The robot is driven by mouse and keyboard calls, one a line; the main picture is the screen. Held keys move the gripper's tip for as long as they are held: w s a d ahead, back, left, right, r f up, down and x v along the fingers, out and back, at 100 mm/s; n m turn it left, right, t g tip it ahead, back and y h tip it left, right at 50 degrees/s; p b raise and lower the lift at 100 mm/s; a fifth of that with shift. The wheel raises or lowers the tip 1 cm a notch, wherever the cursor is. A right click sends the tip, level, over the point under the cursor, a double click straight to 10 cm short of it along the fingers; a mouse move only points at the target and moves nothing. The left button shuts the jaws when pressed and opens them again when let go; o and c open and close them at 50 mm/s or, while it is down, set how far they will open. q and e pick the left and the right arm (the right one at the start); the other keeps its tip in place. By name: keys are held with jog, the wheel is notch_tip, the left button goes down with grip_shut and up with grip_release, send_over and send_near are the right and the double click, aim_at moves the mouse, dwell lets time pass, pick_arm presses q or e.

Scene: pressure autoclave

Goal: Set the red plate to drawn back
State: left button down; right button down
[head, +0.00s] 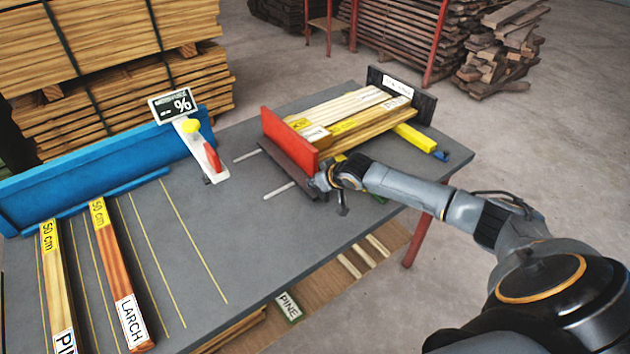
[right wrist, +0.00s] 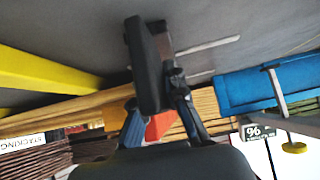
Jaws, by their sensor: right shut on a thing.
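The red plate (head: 290,138) stands upright on the grey table at the near end of a stack of light boards (head: 345,115), on a dark base (head: 285,165). Its face is close against the board ends. My right gripper (head: 322,184) is at the plate's near right end, low by the table, and is shut on it. In the right wrist view the two dark fingers (right wrist: 163,75) close around a narrow piece, with a red patch of the plate (right wrist: 160,125) behind them. The exact grip is partly hidden. My left gripper is not in view.
A dark end plate (head: 402,92) closes the stack's far end. A yellow bar (head: 415,138) lies beside it. Pale slots (head: 278,190) run in the table left of the red plate. A percent meter (head: 172,104) and blue fence (head: 90,175) stand left. The table's middle is clear.

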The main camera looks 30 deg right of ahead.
jog(key=a+p, duration=0.1)
jog(key=a, duration=0.2)
jog(key=a+p, duration=0.2)
jog(key=a, duration=0.2)
jog(key=s+a+p, duration=0.1)
jog(key=a+p, duration=0.1)
jog(key=a, duration=0.2)
jog(key=shift+d, duration=0.1)
jog(key=c, duration=1.4)
grip_release()
jog(key=shift+a, duration=0.2)
jog(key=shift+o, duration=0.2)
jog(key=shift+d, duration=0.15)
jog(key=shift+s+r, duration=0.15)
jog(key=shift+r, duration=0.05)
jog(key=v, duration=1.1)
jog(key=shift+s+r, duration=0.15)
